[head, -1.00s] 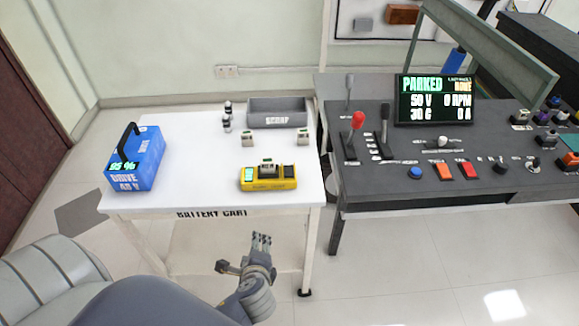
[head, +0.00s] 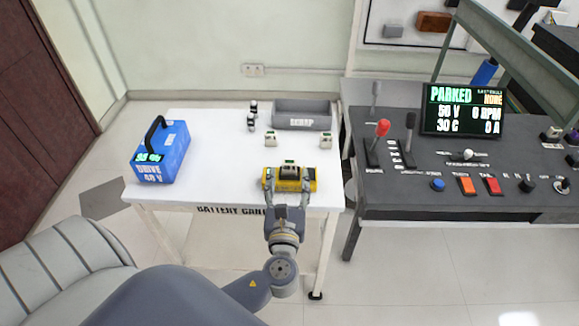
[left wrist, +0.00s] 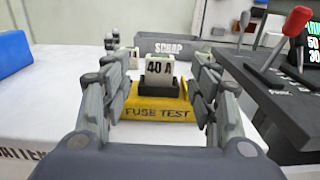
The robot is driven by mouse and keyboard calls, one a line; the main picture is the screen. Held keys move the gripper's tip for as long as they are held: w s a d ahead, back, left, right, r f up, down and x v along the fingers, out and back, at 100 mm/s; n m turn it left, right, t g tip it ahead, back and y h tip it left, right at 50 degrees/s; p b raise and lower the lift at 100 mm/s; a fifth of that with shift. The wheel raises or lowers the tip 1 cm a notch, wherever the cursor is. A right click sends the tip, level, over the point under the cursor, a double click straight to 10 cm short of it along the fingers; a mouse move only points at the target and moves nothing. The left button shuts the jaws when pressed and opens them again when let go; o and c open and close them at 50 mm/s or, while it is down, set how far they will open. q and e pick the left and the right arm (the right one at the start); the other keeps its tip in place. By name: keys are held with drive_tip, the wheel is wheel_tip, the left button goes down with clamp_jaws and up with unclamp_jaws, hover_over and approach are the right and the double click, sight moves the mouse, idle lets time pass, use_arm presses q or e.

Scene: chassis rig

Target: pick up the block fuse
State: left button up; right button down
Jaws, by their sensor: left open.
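A white block fuse marked "40 A" (left wrist: 159,72) stands upright in a dark holder on the yellow fuse tester (left wrist: 160,110). In the head view the fuse (head: 289,163) shows small on the tester (head: 310,184), near the table's front edge. My left gripper (head: 288,178) is open, its fingers spread to either side over the tester. In the left wrist view the fuse stands between and beyond the fingers (left wrist: 160,75), with gaps on both sides. Two more small white blocks, (head: 270,139) and (head: 325,141), stand farther back. My right gripper is not in view.
A grey scrap bin (head: 302,121) stands at the back of the white cart (head: 220,165). Small dark-and-white items (head: 252,117) are left of it. A blue drive battery (head: 161,155) sits at left. The control console (head: 450,185) with levers stands close at right.

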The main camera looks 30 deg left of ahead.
sight(289, 167)
use_arm(q)
drive_tip(key=p+x, duration=0.1)
drive_tip(key=x, duration=0.5)
drive_tip(key=shift+w+a+f, duration=0.1)
drive_tip(key=shift+w+f, duration=0.1)
drive_tip(key=shift+c, duration=0.6)
drive_tip(key=c, duration=1)
drive_tip(key=shift+c, duration=0.6)
drive_tip(key=shift+r, duration=0.1)
